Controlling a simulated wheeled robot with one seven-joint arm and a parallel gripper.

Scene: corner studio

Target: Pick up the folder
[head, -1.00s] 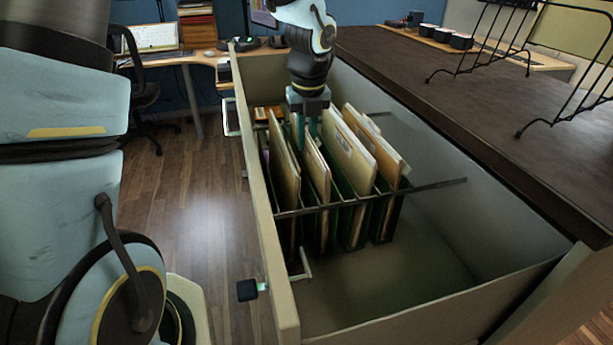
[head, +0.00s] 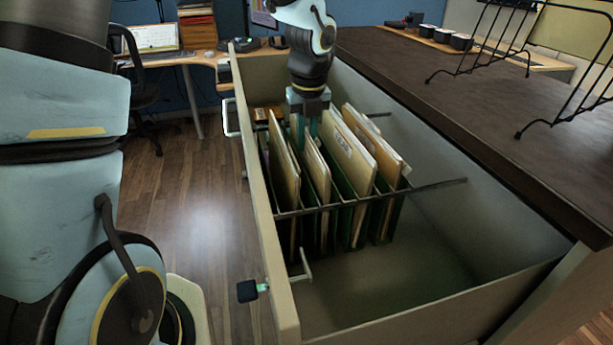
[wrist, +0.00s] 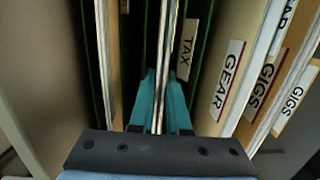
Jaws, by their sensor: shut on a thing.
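Several tan folders stand upright in green hanging files in the open drawer (head: 272,210). My gripper (head: 305,128) reaches down from above at the far end of the second folder from the left (head: 317,172). In the wrist view, the teal fingers of my gripper (wrist: 162,108) are shut on a thin upright folder (wrist: 162,50), one finger on each side. A TAX label (wrist: 187,50) shows just right of it; I cannot tell whether it belongs to that folder. A folder labelled GEAR (wrist: 229,80) stands farther right, beside others labelled GIGS (wrist: 262,85). The held folder's lower part is hidden among the files.
A dark rail (head: 435,186) crosses the drawer in front of the files. The front part of the drawer is empty. A dark cabinet top (head: 450,95) with a black wire rack (head: 500,45) lies to the right. A desk and chair (head: 140,85) stand behind left.

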